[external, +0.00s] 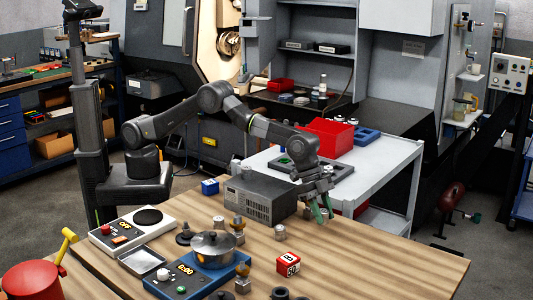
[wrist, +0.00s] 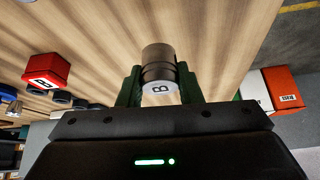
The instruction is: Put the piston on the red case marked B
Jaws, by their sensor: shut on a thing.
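The piston (wrist: 157,55), a dark cylinder with a pale end face lettered B, is held between the green fingers of my gripper (wrist: 158,82) in the wrist view. In the external view my gripper (external: 321,214) is above the right part of the wooden table; I cannot make out the piston clearly there. The red case (external: 288,265) marked B stands on the table near the front, left of and below my gripper in the picture. It also shows at the left of the wrist view (wrist: 46,70), apart from the piston. Nothing is seen on its top.
A grey box-shaped instrument (external: 260,197) stands left of my gripper. A pot (external: 212,245) on a blue scale, a white scale (external: 130,230) and small metal parts crowd the table's left and middle. The table's right side (external: 390,260) is clear. A red bin (external: 326,138) sits behind.

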